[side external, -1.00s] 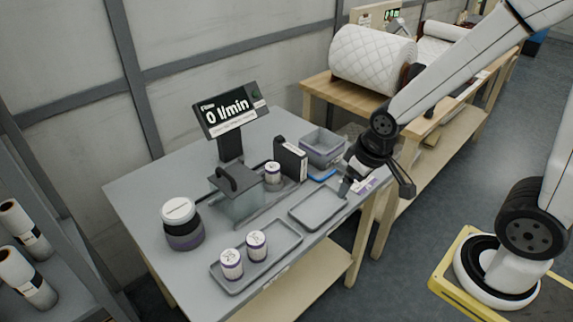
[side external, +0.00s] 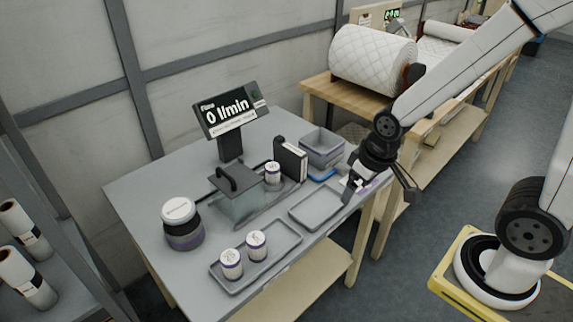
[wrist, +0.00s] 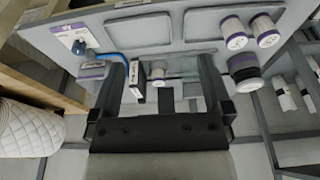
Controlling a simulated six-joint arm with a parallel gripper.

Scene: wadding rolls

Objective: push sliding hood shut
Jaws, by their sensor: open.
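The sliding hood (side external: 240,204) is a clear box with a dark top and a dark arched handle (side external: 228,178). It stands on a grey base on the table in the side external view. A small white-lidded jar (side external: 272,172) stands just right of the hood, outside it; it also shows in the wrist view (wrist: 158,74). My gripper (side external: 352,190) is over the table's right end, to the right of the hood and apart from it. In the wrist view my gripper (wrist: 163,85) has its two dark fingers spread wide with nothing gripped.
An empty tray (side external: 316,207) lies in front; another tray (side external: 283,268) holds two jars. A display (side external: 231,110) rises behind the hood. A larger jar (side external: 182,224) stands left.

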